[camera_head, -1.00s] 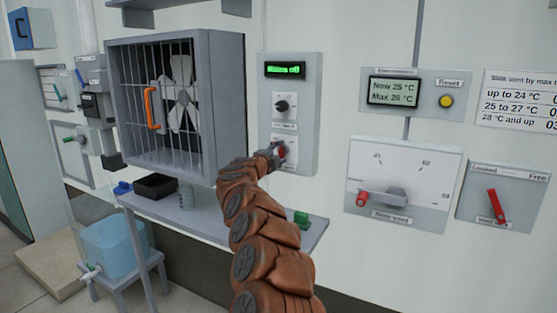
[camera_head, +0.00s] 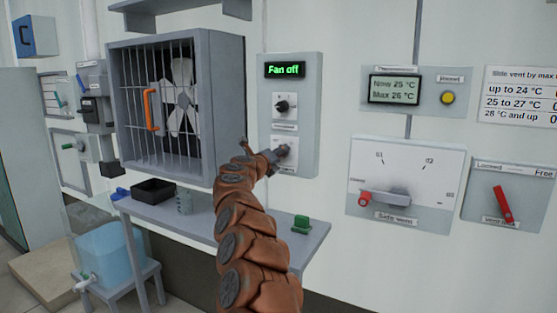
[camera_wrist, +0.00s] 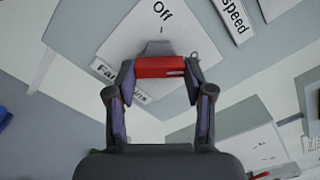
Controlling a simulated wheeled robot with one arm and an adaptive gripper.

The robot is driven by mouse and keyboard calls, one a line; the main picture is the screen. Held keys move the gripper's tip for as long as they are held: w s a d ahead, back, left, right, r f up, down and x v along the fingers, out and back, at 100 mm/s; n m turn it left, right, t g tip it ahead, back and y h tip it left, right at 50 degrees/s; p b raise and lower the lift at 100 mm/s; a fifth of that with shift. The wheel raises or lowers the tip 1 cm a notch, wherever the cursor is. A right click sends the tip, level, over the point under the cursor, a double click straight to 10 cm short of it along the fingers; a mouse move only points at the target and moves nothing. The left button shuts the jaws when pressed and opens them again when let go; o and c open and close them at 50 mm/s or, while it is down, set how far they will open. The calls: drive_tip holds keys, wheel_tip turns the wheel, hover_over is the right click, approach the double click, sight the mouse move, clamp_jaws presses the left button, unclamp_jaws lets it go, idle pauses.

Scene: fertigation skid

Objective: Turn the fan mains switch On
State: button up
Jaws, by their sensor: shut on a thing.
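The fan mains switch shows in the wrist view as a red handle (camera_wrist: 160,67) on a white plate with "Off" printed on it and a partly covered "Fan mains" label. My gripper (camera_wrist: 160,80) has a finger at each end of the red handle and is shut on it. In the head view my gripper (camera_head: 277,157) is at the lower switch plate (camera_head: 291,147) of the grey panel and hides the handle. The panel's green display (camera_head: 285,70) reads "Fan off".
A black fan speed knob (camera_head: 282,106) sits just above. The caged fan (camera_head: 180,95) with an orange handle is left of the panel. A shelf (camera_head: 195,228) below holds a black tray (camera_head: 153,190) and a green block (camera_head: 301,225).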

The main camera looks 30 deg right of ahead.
drive_tip(key=shift+m, duration=0.6)
drive_tip(key=o, duration=1.2)
drive_tip(key=shift+c, duration=0.2)
drive_tip(key=v, duration=1.2)
idle(0.4)
